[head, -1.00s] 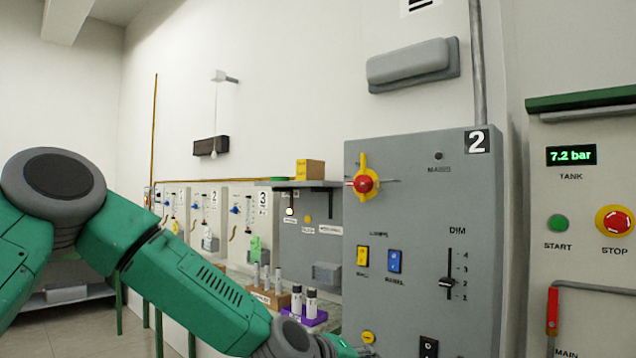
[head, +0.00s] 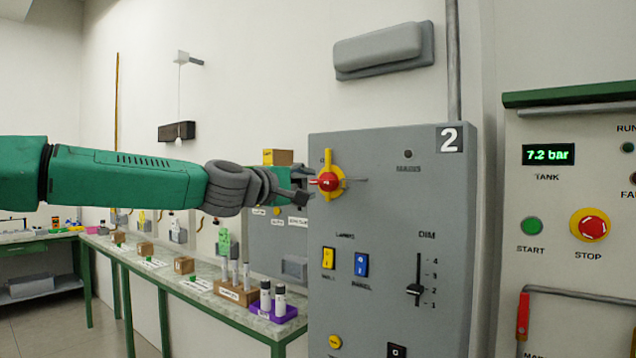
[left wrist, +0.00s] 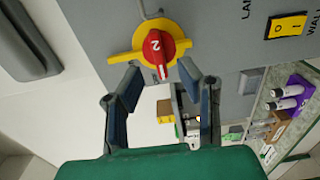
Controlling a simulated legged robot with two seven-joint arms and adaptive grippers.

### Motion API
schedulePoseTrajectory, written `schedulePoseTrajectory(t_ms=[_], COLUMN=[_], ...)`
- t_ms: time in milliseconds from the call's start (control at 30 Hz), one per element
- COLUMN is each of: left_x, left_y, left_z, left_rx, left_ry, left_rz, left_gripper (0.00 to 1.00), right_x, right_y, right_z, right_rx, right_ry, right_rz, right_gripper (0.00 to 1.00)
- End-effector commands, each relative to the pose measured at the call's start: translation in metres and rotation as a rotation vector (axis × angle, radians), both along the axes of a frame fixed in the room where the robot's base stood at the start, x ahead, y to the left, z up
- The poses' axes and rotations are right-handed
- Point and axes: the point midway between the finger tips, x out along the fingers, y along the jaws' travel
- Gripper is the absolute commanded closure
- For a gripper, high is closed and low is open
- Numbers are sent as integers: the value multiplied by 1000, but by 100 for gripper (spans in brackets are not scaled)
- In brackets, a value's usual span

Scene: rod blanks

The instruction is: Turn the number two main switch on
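The number two main switch (head: 328,181) is a red rotary knob on a yellow plate, on the grey panel (head: 386,205) marked 2. In the left wrist view the red knob (left wrist: 154,46) carries a 2 and a white pointer line. My left gripper (head: 306,183) reaches in from the left, right beside the switch. In the left wrist view its two fingers (left wrist: 160,88) are spread apart with nothing between them, their tips just short of the knob. I cannot tell whether a finger touches the yellow plate. My right gripper is not in view.
Below the switch sit a yellow rocker (head: 328,258), a blue rocker (head: 361,264) and a dimmer slider (head: 415,290). A bench (head: 215,307) with rods and a purple tray (head: 277,313) stands at left. A tank panel (head: 560,200) stands at right.

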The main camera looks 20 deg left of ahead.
Motion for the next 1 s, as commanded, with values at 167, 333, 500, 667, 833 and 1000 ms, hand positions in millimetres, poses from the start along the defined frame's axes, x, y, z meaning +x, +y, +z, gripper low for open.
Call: schedulePoseTrajectory(t_ms=[167, 333, 500, 667, 833, 1000], left_x=[31, 47, 52, 52, 52, 52], left_y=[-4, -5, -9, -13, -17, -17], left_z=[0, -1, -1, -1, 0, -1], left_rx=[-5, -8, -7, -4, -1, -1], left_ry=[1, 0, -1, -1, -1, 1], left_rz=[2, 2, 2, 1, 0, -4], left_gripper=[68, 68, 68, 68, 100, 100], right_x=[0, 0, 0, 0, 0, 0], right_y=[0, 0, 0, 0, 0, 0], right_z=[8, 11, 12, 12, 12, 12], right_rx=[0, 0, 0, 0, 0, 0], right_ry=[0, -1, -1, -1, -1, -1], right_rz=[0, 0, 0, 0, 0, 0], right_gripper=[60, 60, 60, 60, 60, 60])
